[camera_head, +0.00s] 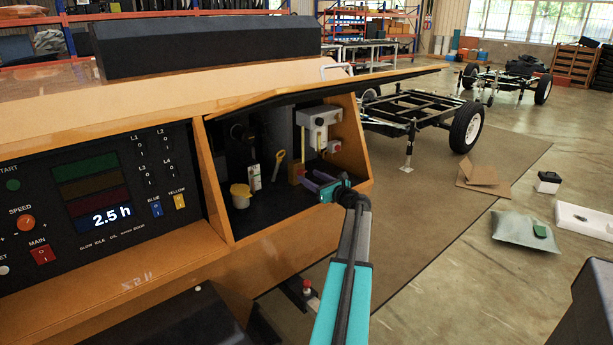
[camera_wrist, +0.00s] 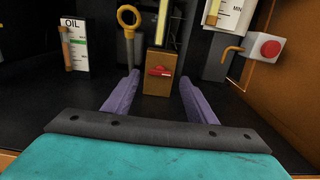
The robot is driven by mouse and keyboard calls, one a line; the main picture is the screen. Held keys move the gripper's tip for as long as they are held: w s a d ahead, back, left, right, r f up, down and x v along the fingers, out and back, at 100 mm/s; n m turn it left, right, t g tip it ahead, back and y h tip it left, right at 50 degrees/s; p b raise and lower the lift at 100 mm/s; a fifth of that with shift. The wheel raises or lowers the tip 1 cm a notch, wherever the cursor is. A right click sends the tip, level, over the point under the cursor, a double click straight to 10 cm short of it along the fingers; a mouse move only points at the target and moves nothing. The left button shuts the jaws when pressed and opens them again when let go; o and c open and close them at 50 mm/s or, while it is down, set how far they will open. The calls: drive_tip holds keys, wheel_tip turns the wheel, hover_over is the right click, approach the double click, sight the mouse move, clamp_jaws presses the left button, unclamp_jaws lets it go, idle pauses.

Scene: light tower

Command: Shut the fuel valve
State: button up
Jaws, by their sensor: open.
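The fuel valve appears to be the red lever (camera_wrist: 160,71) on the front of a tan block (camera_wrist: 158,86), seen in the wrist view. The lever lies about horizontal, with a pale upright gauge above the block. In the head view the block (camera_head: 295,172) stands inside the open compartment; its lever is not clear there. My gripper (camera_head: 312,181) reaches into the compartment from the front right. In the wrist view my gripper's purple fingers (camera_wrist: 160,84) are open and empty, one on each side of the block's line. They appear short of the lever, not touching it.
A yellow dipstick ring (camera_wrist: 128,16) and an oil gauge (camera_wrist: 76,45) stand left of the block. A red button (camera_wrist: 267,47) on a grey box is at right. A yellow-lidded cup (camera_head: 240,195) sits at the compartment's left. The raised lid (camera_head: 335,88) hangs overhead.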

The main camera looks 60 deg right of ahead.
sight(301, 172)
drive_tip(key=shift+x, duration=1.6)
drive_tip(key=c, duration=1.1)
drive_tip(key=shift+f, duration=0.1)
drive_tip(key=shift+f+n+b, duration=0.1)
drive_tip(key=shift+n+b, duration=0.7)
drive_tip(key=shift+b, duration=0.05)
drive_tip(key=shift+n+b, duration=1.15)
drive_tip(key=shift+n, duration=0.05)
drive_tip(key=shift+r+n, duration=0.2)
drive_tip(key=shift+n, duration=0.1)
